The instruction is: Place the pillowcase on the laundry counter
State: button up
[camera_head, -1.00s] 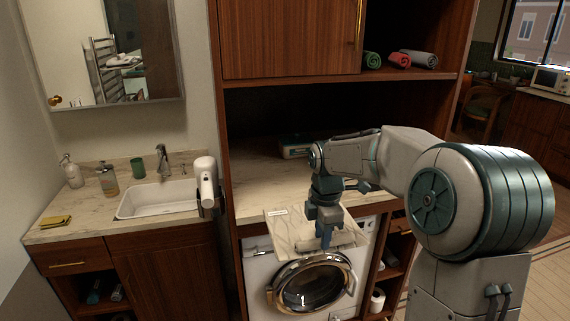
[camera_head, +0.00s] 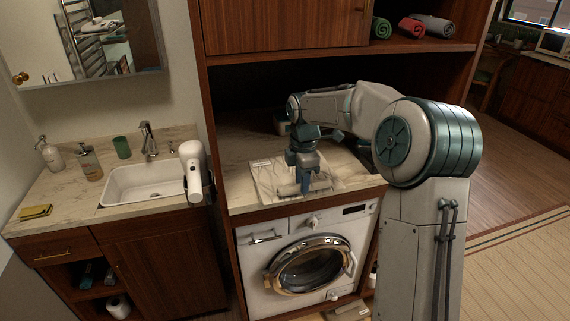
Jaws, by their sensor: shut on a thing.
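The pillowcase (camera_head: 268,172) is a flat, pale beige folded cloth with a whitish label-like patch. In the head view it is over the front part of the laundry counter (camera_head: 236,153), the marble-look top above the washing machine. My gripper (camera_head: 305,189) points down and is shut on the pillowcase near its front right part. The cloth looks level and very close to the counter; I cannot tell whether it touches. My gripper and arm hide part of the cloth and the counter behind it.
A washing machine (camera_head: 301,256) stands under the counter. Rolled towels (camera_head: 410,27) lie on the shelf above. A hair dryer (camera_head: 193,170) hangs on the cabinet side, beside the sink (camera_head: 146,184). The counter's left part is clear. A pale labelled thing (camera_head: 350,311) lies low at the front.

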aim_at(285, 171)
jog(key=w+a+p, duration=0.1)
jog(key=w, duration=0.2)
jog(key=w+a+p, duration=0.1)
jog(key=w, duration=0.2)
jog(key=w+a+p, duration=0.1)
jog(key=w, duration=0.3)
jog(key=shift+a+r+p, duration=0.1)
jog(key=shift+a+p, duration=0.2)
jog(key=shift+a, duration=0.1)
jog(key=shift+f+p, duration=0.5)
jog(key=shift+f, duration=1.3)
jog(key=shift+f, duration=0.15)
jog(key=o, duration=1)
jog(key=shift+r+b, duration=0.65)
jog(key=shift+r, duration=3.25)
